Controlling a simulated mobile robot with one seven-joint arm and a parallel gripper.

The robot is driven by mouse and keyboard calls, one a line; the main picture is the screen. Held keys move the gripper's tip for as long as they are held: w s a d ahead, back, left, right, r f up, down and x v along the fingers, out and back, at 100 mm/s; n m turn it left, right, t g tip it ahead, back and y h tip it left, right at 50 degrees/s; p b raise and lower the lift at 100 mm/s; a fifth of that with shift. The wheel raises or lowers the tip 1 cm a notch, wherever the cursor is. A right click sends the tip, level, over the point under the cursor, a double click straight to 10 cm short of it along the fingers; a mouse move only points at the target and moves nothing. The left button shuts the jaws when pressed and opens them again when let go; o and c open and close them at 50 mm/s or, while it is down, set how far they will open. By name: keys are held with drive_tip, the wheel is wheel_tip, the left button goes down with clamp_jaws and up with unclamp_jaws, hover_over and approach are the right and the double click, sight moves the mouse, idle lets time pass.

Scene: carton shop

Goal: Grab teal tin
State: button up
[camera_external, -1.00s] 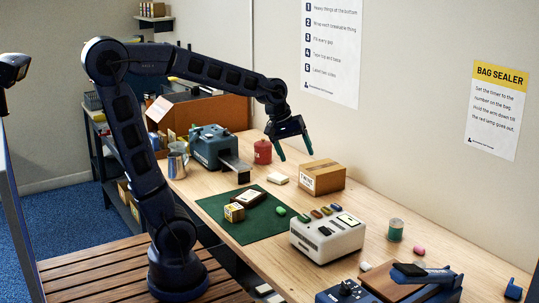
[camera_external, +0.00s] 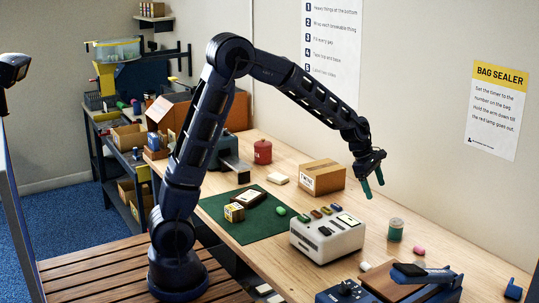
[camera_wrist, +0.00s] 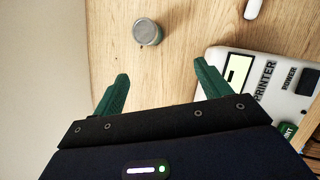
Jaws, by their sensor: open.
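The teal tin (camera_external: 396,230) is a small round tin with a pale lid. It stands upright on the wooden table, right of the white printer. In the wrist view the tin (camera_wrist: 147,31) shows from above, ahead of my fingers and between their lines, nearer the left finger. My gripper (camera_external: 372,189) is open and empty. It hangs above the table, up and to the left of the tin, and does not touch it. Its two green fingers (camera_wrist: 160,85) show wide apart in the wrist view.
The white printer (camera_external: 327,240) stands just left of the tin. A pink item (camera_external: 419,250) lies to its right, and a blue and black device (camera_external: 424,276) lies in front. A brown carton (camera_external: 320,177) is behind the printer. The table around the tin is mostly clear.

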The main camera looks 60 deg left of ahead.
sight(398, 230)
drive_tip(key=w+d+f+n, duration=0.1)
drive_tip(key=w+d+f, duration=0.1)
drive_tip(key=f, duration=0.4)
drive_tip(key=w+d+f+n, duration=0.1)
drive_tip(key=w+d+f, duration=0.1)
drive_tip(key=f, duration=0.3)
drive_tip(key=w+d+f+n, duration=0.1)
drive_tip(key=w+d+f, duration=0.1)
drive_tip(key=w+f, duration=0.2)
drive_tip(key=shift+w+d+f+n, duration=0.1)
drive_tip(key=shift+d+f+n, duration=0.1)
drive_tip(key=shift+f, duration=0.45)
drive_tip(key=shift+d+f+n, duration=0.2)
drive_tip(key=shift+f, duration=0.45)
drive_tip(key=shift+c, duration=0.3)
drive_tip(key=c, duration=1.1)
